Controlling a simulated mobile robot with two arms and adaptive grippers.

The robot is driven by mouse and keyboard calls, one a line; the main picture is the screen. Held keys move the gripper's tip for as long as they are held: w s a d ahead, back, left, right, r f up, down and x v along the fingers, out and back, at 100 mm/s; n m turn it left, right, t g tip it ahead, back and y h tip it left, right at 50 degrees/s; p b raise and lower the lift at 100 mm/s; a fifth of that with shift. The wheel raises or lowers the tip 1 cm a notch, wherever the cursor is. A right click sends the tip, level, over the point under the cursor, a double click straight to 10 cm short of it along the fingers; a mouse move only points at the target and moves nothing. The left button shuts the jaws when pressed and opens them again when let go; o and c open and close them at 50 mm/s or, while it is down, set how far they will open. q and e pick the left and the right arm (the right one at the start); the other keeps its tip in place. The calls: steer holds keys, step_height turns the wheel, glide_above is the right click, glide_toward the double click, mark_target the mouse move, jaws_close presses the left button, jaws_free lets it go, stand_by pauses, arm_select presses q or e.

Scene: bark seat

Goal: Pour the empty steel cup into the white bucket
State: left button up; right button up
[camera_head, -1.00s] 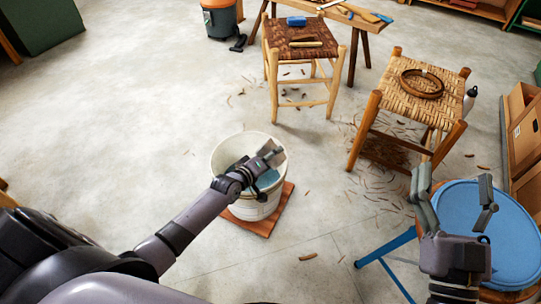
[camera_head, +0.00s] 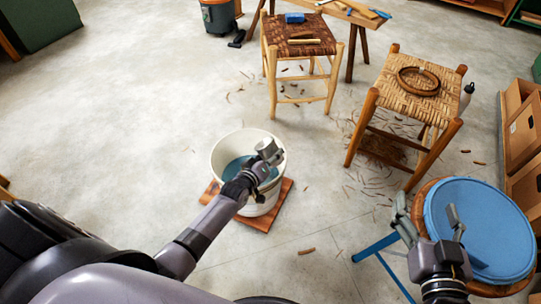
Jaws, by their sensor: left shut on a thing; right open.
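The white bucket (camera_head: 221,158) stands on a reddish-brown board, with blue-green liquid (camera_head: 236,168) inside. My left gripper (camera_head: 265,157) is over the bucket's right part, shut on the steel cup (camera_head: 267,145). Only a small grey part of the cup shows at the fingers; its mouth and exact tilt are hard to make out. My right gripper (camera_head: 428,228) is open and empty, in front of the blue round top at the lower right.
The board (camera_head: 284,205) lies under the bucket. A blue round top (camera_head: 485,225) stands at right, with blue legs below. Two woven stools (camera_head: 300,36) (camera_head: 410,97) stand behind, with bark scraps scattered around them. The floor left of the bucket is clear.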

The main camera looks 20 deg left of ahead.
arm_select(q)
steer(key=shift+f+m+y, duration=0.3)
steer(key=shift+f+m, duration=0.1)
steer(key=shift+m, duration=0.2)
steer(key=shift+w+a+f+m+t+y+b, duration=0.15)
steer(key=shift+m+t+y+b, duration=0.15)
steer(key=shift+m+b, duration=0.25)
steer(key=shift+s+a+f+m+t+y+b, duration=0.15)
steer(key=shift+m+t+y+b, duration=0.2)
steer(key=shift+m, duration=0.3)
steer(key=shift+w, duration=0.1)
steer(key=shift+a+r+m+y+b, duration=0.3)
steer(key=shift+a+m+b, duration=0.15)
steer(key=shift+m, duration=0.45)
steer(key=shift+w+a+r+m+t, duration=0.1)
steer(key=shift+r+m+t, duration=0.1)
steer(key=shift+m+t, duration=0.15)
arm_select(e)
step_height(320, 180, up, 11)
steer(key=s+a+t+y, duration=0.1)
steer(key=t+y, duration=0.1)
steer(key=t, duration=0.5)
steer(key=shift+s+a+r+y, duration=0.15)
steer(key=shift+s+y, duration=0.05)
steer(key=shift+y, duration=0.1)
